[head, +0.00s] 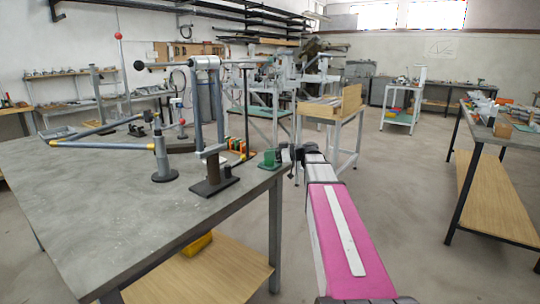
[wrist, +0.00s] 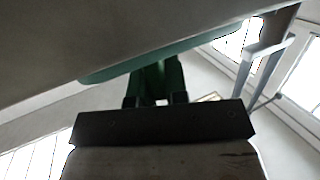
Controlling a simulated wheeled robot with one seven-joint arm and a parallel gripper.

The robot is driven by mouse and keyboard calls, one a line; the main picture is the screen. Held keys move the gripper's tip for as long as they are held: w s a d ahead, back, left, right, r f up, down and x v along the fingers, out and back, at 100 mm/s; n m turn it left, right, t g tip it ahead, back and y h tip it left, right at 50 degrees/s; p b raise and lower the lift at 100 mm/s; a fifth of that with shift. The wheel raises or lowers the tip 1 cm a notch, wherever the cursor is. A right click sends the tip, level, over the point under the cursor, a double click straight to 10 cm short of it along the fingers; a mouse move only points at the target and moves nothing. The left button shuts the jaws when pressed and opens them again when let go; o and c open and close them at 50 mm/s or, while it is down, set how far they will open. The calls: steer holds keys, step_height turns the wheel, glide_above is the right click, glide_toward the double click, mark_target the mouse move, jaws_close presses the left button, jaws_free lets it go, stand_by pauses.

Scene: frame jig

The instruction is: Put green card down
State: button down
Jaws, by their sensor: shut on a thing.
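The green card shows in the wrist view as a flat dark green strip (wrist: 200,42) just beyond the fingertips, below a large grey surface. My gripper (wrist: 156,92) is shut, with green between and ahead of its fingers. In the head view my gripper (head: 285,156) is at the right edge of the grey workbench (head: 90,190), beside a small green thing (head: 269,159) at that edge. The card's far side is hidden, and I cannot tell whether it touches the bench.
A metal jig post (head: 212,170) on a dark base stands on the bench left of my gripper. A grey clamp post (head: 164,160) and bars stand further left. Small coloured pieces (head: 237,147) lie behind the jig. A wooden box (head: 335,106) sits on a stand behind.

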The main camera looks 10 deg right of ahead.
steer(key=c, duration=1.1)
jaws_free()
steer(key=v, duration=1.2)
steer(key=shift+w, duration=0.1)
steer(key=shift+d, duration=0.15)
